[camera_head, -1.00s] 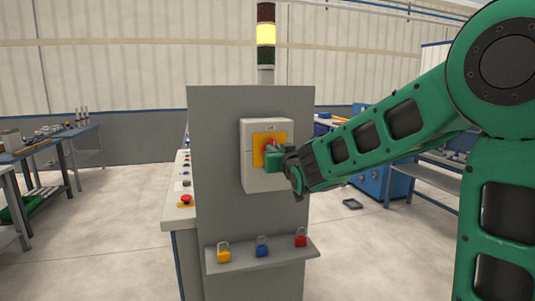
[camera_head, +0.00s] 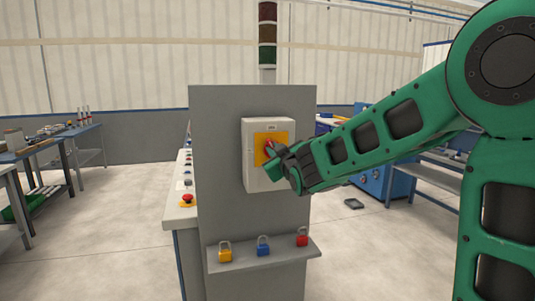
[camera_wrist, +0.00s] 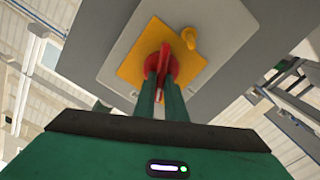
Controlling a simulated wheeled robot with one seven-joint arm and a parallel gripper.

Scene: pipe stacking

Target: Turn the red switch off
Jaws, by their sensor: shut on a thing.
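The red switch (camera_head: 269,147) sits on a yellow plate (camera_head: 264,137) on a light grey box, fixed to the dark grey panel. My gripper (camera_head: 274,160) is at the switch, its fingers partly hidden in the head view. In the wrist view, the two green fingers (camera_wrist: 160,92) are shut on the handle of the red switch (camera_wrist: 187,39). The handle's far end shows beyond the fingertips, and the fingers cover part of the red round base. The signal tower (camera_head: 267,36) above the panel shows no lit lamp.
A small shelf (camera_head: 230,264) below the box holds yellow, blue and red padlocks. A red push button (camera_head: 187,199) is on the console at the left. Workbenches stand at both sides, with open floor between.

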